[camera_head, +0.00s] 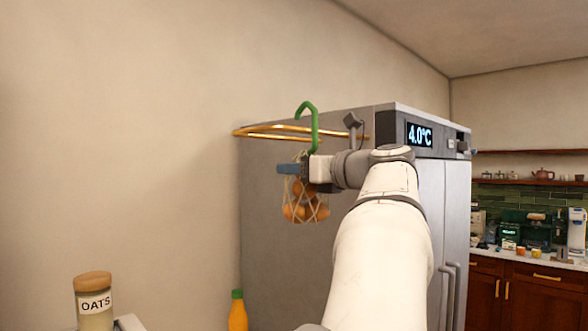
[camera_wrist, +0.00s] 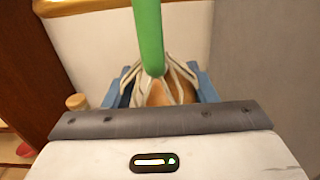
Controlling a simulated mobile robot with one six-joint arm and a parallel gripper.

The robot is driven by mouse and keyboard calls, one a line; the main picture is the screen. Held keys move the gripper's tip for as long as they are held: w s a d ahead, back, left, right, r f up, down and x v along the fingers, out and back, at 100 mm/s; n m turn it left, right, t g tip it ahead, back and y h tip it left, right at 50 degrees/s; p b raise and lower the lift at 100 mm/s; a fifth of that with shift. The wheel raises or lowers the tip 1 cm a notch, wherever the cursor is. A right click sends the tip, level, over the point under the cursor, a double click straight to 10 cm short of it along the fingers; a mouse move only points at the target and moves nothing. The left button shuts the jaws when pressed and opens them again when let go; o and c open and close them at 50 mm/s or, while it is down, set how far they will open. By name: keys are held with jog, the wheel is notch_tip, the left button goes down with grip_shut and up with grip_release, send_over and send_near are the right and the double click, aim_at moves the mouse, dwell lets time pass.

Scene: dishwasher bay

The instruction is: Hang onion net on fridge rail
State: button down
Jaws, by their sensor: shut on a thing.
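The onion net (camera_head: 305,207) is a pale mesh bag of orange-brown onions with a green hook (camera_head: 306,108) on top. My gripper (camera_head: 290,169) is shut on the net's neck, just under the hook. The net hangs upright in the air beside the fridge's side. The fridge rail (camera_head: 272,130) is a brass bar loop on the grey fridge (camera_head: 400,190). The hook's curve stands above the rail's height in the head view; whether it is over the bar or in front of it I cannot tell. In the wrist view the green hook (camera_wrist: 148,35) rises between the blue fingers (camera_wrist: 155,88), with the rail (camera_wrist: 75,6) at the top left.
An oats jar (camera_head: 94,302) and an orange bottle with a green cap (camera_head: 237,312) stand low at the left. A counter with small appliances (camera_head: 525,225) lies far right. The wall left of the fridge is bare.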

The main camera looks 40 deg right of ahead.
aim_at(301, 185)
jog(key=shift+s+f+b, duration=0.1)
jog(key=shift+f+b, duration=0.8)
jog(key=shift+f, duration=0.7)
jog(key=c, duration=0.7)
grip_release()
jog(key=shift+o, duration=1)
jog(key=shift+f, duration=0.15)
jog(key=s+b, duration=0.1)
jog(key=s, duration=0.7)
jog(key=shift+d+b, duration=0.25)
jog(key=shift+b, duration=0.05)
jog(key=shift+w, duration=0.1)
